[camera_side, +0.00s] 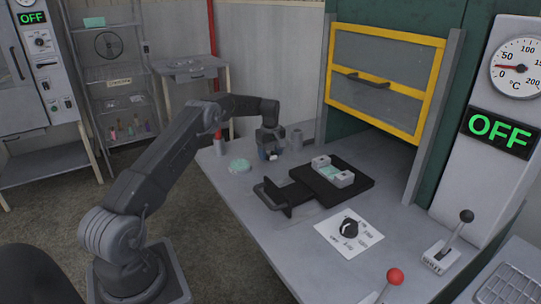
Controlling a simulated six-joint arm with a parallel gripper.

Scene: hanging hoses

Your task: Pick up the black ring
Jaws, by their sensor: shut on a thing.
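My gripper (268,151) points down just above the grey table, near its far left side. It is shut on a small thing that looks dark. The fingers hide most of it, and it is too small for me to tell its shape or whether it is the black ring. No black ring shows clearly anywhere else on the table.
A grey cup (296,138) stands close right of my gripper. A pale green pile (239,165) and a red-topped bottle (220,144) are left of it. A black tray (361,184) with a handle holds grey blocks. A yellow-framed door (385,76) is raised behind.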

